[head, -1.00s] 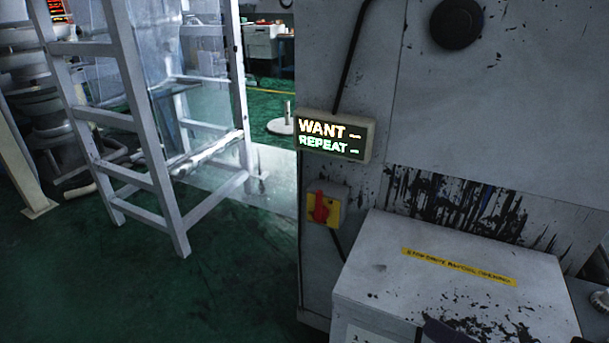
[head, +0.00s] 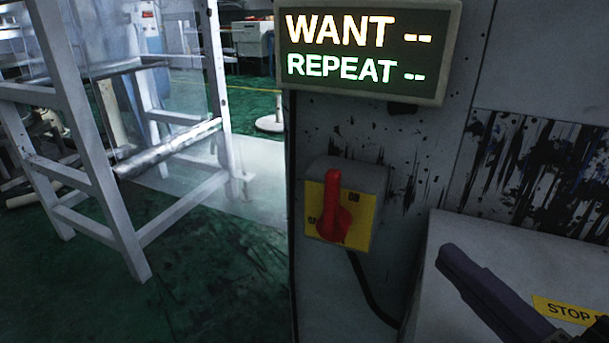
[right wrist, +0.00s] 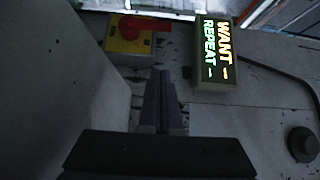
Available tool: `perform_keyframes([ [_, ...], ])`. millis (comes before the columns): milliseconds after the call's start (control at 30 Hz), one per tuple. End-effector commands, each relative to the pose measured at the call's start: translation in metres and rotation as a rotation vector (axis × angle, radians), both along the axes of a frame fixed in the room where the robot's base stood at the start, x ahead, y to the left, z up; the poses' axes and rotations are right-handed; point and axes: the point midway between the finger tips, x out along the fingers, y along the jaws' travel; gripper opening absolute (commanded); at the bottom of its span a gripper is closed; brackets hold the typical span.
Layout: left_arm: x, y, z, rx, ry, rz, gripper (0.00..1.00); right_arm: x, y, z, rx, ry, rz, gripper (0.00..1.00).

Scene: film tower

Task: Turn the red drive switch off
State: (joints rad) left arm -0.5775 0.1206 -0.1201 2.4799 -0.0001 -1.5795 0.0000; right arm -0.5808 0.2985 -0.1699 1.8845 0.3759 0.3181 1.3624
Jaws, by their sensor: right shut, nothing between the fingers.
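The red drive switch (head: 336,208) is a red rotary handle on a yellow plate (head: 364,222), fixed to a small grey box on the machine's wall. Its handle stands nearly upright, with "ON" marked to its upper right and a partly hidden mark at its lower left. In the right wrist view the switch (right wrist: 132,30) is at the top, beyond the fingers. My right gripper (head: 452,256) is shut and empty, to the right of and below the switch, apart from it. Its closed fingers also show in the right wrist view (right wrist: 162,78). My left gripper is not in view.
A display box (head: 365,45) reading "WANT" and "REPEAT" juts out above the switch. A grey cabinet (head: 450,240) with a yellow label stands at the right. A dark cable hangs below the switch. Green floor (head: 215,285) is open at the left, beside a white frame (head: 85,180).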

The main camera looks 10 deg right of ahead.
Motion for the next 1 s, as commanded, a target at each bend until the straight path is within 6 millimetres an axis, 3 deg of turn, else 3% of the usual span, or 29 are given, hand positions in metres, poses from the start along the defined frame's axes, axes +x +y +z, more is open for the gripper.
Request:
perform_keyframes([
  [467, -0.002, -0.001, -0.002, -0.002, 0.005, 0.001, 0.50, 0.006, 0.001, 0.000, 0.004, -0.004, -0.001, 0.00],
  [1000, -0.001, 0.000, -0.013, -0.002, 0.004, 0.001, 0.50, 0.105, 0.025, 0.000, 0.007, -0.004, -0.002, 0.00],
])
